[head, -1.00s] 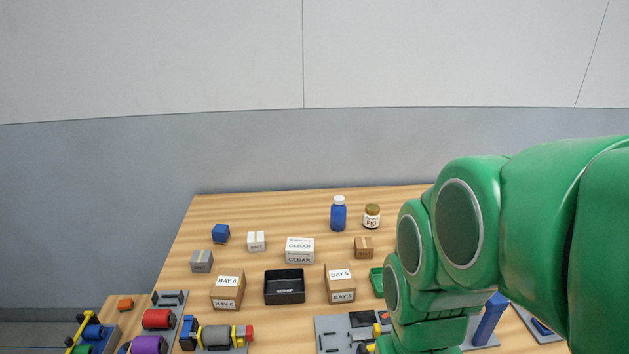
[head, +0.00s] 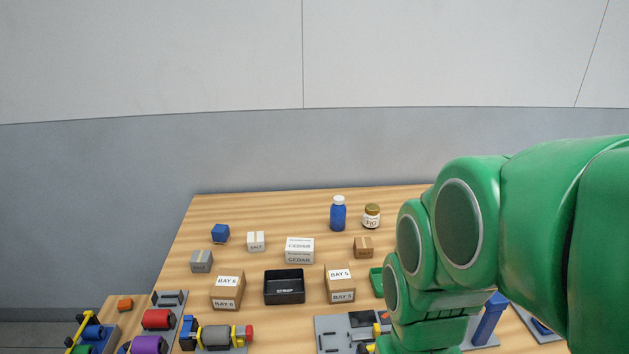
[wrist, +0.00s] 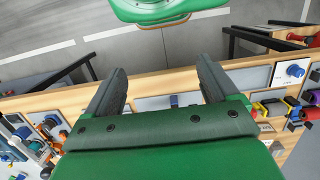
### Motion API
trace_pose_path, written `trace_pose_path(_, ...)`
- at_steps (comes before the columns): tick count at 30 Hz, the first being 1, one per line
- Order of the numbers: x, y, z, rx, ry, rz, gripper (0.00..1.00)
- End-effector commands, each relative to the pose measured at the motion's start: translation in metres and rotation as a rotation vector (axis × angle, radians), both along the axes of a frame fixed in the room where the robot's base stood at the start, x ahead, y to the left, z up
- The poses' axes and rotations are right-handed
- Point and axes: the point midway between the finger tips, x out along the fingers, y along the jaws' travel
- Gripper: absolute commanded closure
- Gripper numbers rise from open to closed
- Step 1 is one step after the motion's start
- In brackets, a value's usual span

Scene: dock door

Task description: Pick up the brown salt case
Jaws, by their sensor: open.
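In the head view a small brown case (head: 363,247) with a tape strip stands on the wooden table, right of the white CEDAR box. Its label is too small to read. A white case marked SALT (head: 256,241) and a grey case (head: 201,261) of like shape stand further left. My gripper (wrist: 160,66) shows only in the wrist view; its two dark fingers are wide apart with nothing between them. It points over the table's edge and the floor. The brown case cannot be made out in the wrist view.
BAY 6 (head: 227,291) and BAY 5 (head: 340,284) boxes flank a black tray (head: 284,298). The CEDAR box (head: 300,250), blue bottle (head: 338,214), jar (head: 371,216) and blue cube (head: 220,233) stand behind. A green tray (head: 376,281) is partly hidden by my arm.

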Motion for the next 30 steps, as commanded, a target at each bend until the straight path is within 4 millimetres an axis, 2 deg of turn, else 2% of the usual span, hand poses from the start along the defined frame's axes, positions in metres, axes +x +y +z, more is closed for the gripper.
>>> trace_pose_path(4, 0.003, -0.001, 0.0, -0.005, 0.004, 0.009, 0.13)
trace_pose_path(8, 0.016, -0.008, 0.003, -0.025, 0.017, 0.046, 0.13)
trace_pose_path(19, 0.085, -0.039, 0.013, -0.134, 0.084, 0.242, 0.13)
trace_pose_path(30, 0.16, -0.066, 0.015, -0.242, 0.167, 0.441, 0.13)
